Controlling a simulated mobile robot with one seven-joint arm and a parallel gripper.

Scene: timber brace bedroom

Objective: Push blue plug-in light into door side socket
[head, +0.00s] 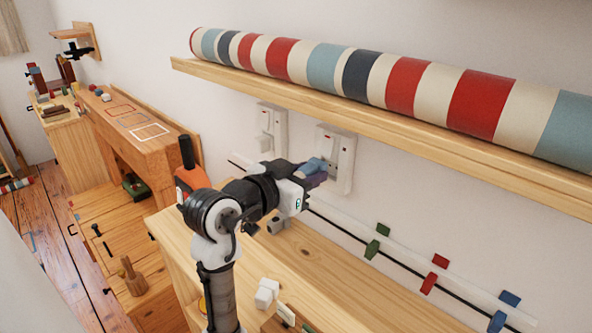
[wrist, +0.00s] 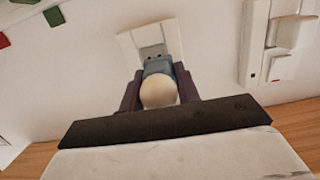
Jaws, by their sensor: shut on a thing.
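My gripper (head: 314,179) is shut on the blue plug-in light (head: 311,166), which has a blue body and a cream dome. In the wrist view the light (wrist: 158,88) sits between the two dark purple fingers (wrist: 159,92), dome towards the camera. A white wall socket (head: 347,158) is right behind it; its plate (wrist: 130,47) and a grey face with small dark marks show above the light. The light overlaps the plate; I cannot tell whether it touches or how deep its pins are. Which socket is the door side one is not clear.
A second white socket (head: 268,119) with a white block on it is to the left; it shows at right in the wrist view (wrist: 255,45). A wooden shelf (head: 440,145) with a striped roll (head: 400,82) overhangs. Below are a rail with coloured clips (head: 373,248) and a wooden bench top (head: 330,285).

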